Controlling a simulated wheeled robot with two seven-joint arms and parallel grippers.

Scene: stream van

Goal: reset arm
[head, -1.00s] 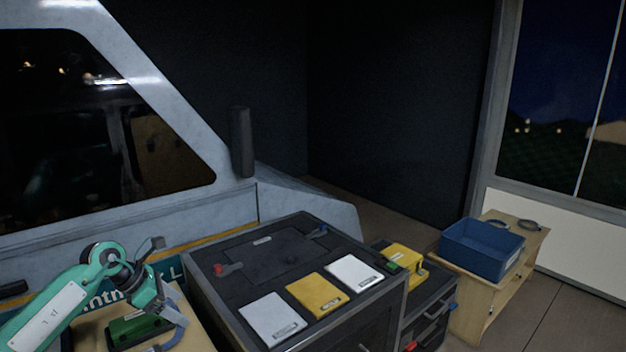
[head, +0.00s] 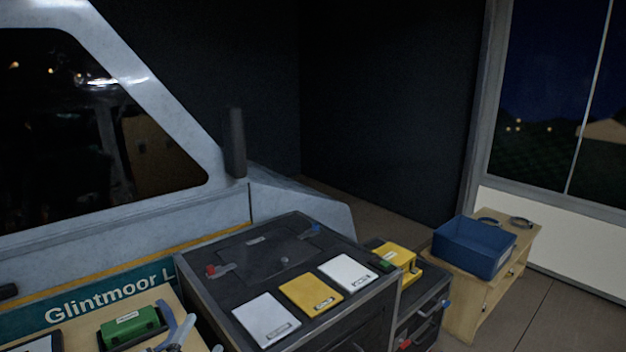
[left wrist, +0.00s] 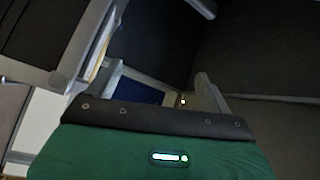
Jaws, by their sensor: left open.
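My left gripper (left wrist: 155,72) shows in the left wrist view, with its green body and dark front bar across the bottom. Its grey fingers stand apart, and I see nothing held between them. The left arm is not clearly visible in the head view; a grey-blue curved shape (head: 167,320) at the bottom left is too unclear to name. My right gripper is in neither view.
A dark case (head: 250,252) carries two white pads and a yellow pad (head: 311,294). A green item (head: 130,326) lies on the wooden table at the lower left. A blue bin (head: 473,248) stands on a wooden cabinet at right. Floor at lower right is clear.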

